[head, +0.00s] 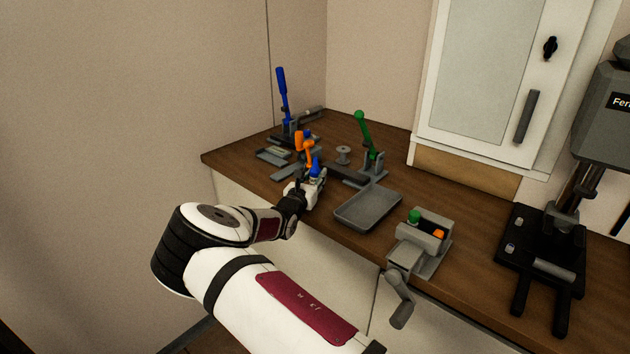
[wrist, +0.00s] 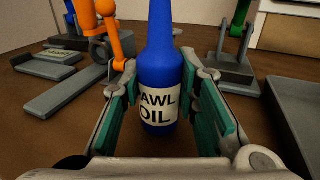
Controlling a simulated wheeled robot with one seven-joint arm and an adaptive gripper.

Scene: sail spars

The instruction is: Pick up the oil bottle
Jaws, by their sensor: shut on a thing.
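The oil bottle (wrist: 160,70) is blue with a white label reading "AWL OIL". It is upright between the two fingers of my gripper (wrist: 166,92) in the wrist view, and its top is cut off by the frame. My gripper is shut on it. In the head view the blue bottle (head: 315,166) shows just beyond my gripper (head: 310,184), near the counter's front edge. The gripper hides its lower part there. I cannot tell whether its base touches the counter.
An orange-handled tool (head: 304,145) stands close behind the bottle. A green-handled tool (head: 367,140) and a grey tray (head: 368,209) are to the right. A blue-handled tool (head: 284,105) is at the back left. A crank device (head: 420,242) sits further right on the wooden counter (head: 475,215).

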